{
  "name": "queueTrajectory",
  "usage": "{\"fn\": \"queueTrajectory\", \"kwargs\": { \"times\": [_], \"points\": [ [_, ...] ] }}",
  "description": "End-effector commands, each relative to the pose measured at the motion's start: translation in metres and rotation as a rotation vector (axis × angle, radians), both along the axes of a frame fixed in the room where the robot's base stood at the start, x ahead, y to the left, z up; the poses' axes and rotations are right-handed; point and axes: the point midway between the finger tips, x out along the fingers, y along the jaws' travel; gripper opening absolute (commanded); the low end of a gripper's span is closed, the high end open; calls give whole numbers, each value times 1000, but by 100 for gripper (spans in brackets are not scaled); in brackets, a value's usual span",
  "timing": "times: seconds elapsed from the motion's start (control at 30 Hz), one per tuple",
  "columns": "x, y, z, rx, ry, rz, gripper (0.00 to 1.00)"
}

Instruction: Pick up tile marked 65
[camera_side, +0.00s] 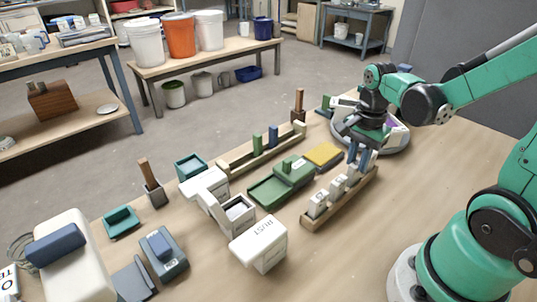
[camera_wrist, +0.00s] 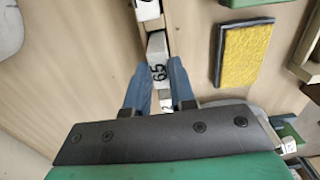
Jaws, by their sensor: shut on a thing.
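The white tile marked 65 (camera_wrist: 157,47) is between the blue fingers of my gripper (camera_wrist: 160,68) in the wrist view, its black number facing the camera. My gripper is shut on it. In the side view my gripper (camera_side: 362,155) is over the far end of a wooden rack (camera_side: 343,205). Part of a white tile shows beside the fingers there, its number unreadable. Whether the held tile still touches the rack I cannot tell. Several other white tiles, one of them at the near end (camera_side: 317,204), stand along the rack. Another white tile (camera_wrist: 148,10) shows ahead of my fingers.
A yellow sponge (camera_side: 323,156) and a green tray (camera_side: 268,191) lie left of the rack. A white box marked RUST (camera_side: 259,244) stands nearer the camera. A round grey tray (camera_side: 392,143) is behind my gripper. The table right of the rack is clear.

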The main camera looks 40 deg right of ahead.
Motion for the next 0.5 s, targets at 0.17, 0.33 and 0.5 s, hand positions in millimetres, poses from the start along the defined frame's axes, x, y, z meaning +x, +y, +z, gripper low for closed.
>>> {"fn": "queueTrajectory", "kwargs": {
  "times": [0.17,0.33,0.5],
  "points": [
    [-1,0,18,0,0,0,0],
    [0,0,35,0,0,0,0],
    [0,0,52,0,0,0,0]
  ]
}}
